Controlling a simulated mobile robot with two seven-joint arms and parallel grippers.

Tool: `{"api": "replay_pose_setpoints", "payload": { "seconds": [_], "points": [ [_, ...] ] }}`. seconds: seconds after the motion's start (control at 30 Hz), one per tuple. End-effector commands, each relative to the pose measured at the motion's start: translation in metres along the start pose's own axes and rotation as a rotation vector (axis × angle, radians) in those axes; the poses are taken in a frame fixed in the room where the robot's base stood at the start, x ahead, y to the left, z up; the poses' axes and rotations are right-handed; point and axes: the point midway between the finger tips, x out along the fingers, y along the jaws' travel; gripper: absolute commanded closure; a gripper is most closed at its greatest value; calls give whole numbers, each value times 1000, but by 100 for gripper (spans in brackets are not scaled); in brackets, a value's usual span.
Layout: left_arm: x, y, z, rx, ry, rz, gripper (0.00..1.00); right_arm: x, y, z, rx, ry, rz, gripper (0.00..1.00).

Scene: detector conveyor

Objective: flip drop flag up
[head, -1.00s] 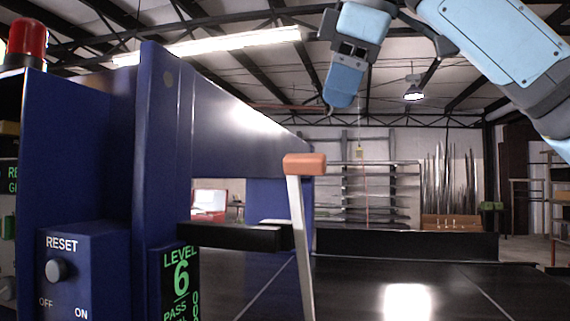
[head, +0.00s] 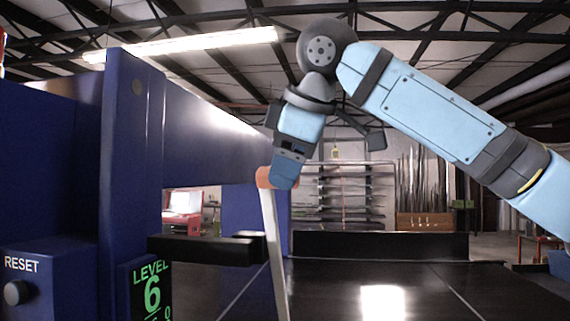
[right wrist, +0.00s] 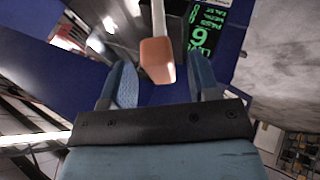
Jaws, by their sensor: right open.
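The drop flag is a pale metal bar (head: 273,250) with an orange end block (head: 263,178); it stands nearly upright in front of the dark blue detector frame (head: 130,160). In the head view my right gripper (head: 284,183) points down at the orange block and partly covers it. In the right wrist view the orange block (right wrist: 157,60) lies between and just beyond the two open blue fingers (right wrist: 160,78), apparently without contact. My left gripper is not in view.
A black horizontal bar (head: 205,248) juts from the frame beside the flag. The reset box (head: 25,285) and a green level display (head: 150,290) are at the lower left. The dark conveyor belt (head: 400,285) runs to the right, and shelves (head: 340,200) stand behind.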

Motion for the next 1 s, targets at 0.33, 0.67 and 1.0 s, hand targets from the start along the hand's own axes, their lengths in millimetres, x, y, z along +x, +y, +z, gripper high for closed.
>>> {"api": "replay_pose_setpoints", "payload": {
  "seconds": [0.33, 0.67, 1.0],
  "points": [
    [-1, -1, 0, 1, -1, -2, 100, 12, 0, 0, 0, 0, 0, 45],
    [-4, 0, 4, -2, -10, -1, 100, 11, 0, 0, 0, 0, 0, 100],
    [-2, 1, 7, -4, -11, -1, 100, 12, 0, 5, -5, 0, 13, 100]
  ]
}}
